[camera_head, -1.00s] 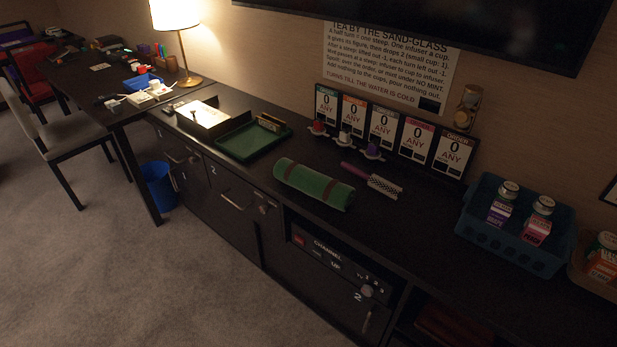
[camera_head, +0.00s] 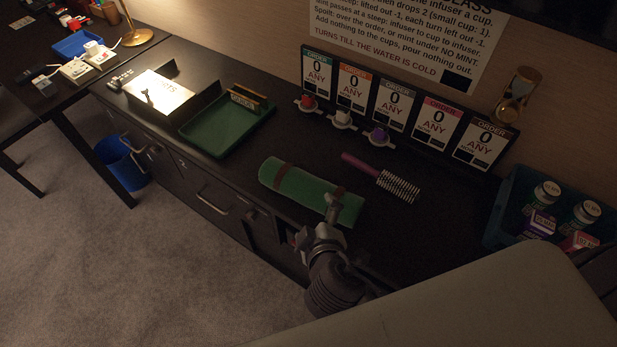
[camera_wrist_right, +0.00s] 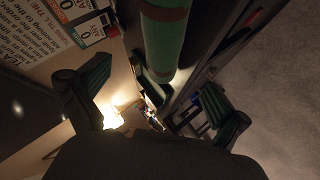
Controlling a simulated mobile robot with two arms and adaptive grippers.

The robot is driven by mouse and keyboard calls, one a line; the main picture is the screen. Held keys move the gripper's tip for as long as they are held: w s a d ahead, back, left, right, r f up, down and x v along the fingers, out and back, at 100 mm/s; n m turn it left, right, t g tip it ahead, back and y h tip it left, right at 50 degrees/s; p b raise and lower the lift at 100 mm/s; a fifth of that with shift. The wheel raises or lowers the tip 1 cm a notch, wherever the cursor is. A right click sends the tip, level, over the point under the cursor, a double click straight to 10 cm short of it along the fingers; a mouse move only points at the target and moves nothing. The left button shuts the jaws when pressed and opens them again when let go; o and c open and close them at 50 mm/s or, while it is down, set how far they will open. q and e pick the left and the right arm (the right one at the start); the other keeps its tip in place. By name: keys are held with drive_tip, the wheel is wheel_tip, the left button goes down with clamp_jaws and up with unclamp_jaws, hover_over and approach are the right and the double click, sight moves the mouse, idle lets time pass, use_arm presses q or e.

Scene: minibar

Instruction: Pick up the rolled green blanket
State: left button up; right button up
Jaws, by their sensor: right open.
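The rolled green blanket (camera_head: 300,186) with brown straps lies on the dark counter near its front edge. My right gripper (camera_head: 333,208) is at the right end of the blanket in the head view and hides a little of it. In the right wrist view the blanket (camera_wrist_right: 165,40) extends from the top edge to the middle, between and beyond the two fingers. My right gripper (camera_wrist_right: 158,105) is open there, with a finger on each side and nothing between the pads. I cannot tell whether it touches the blanket. My left gripper is not in view.
A pink-handled brush (camera_head: 385,178) lies behind the blanket. A green tray (camera_head: 228,125) is to the left. Order cards (camera_head: 396,104) and an hourglass (camera_head: 517,95) stand at the back. A teal crate (camera_head: 505,205) with jars is at the right.

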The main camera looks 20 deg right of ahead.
sight(308, 195)
drive_tip(key=p+x, duration=0.1)
drive_tip(key=x, duration=1.2)
drive_tip(key=shift+s+a, duration=0.1)
drive_tip(key=shift+s, duration=0.1)
drive_tip(key=c, duration=1.3)
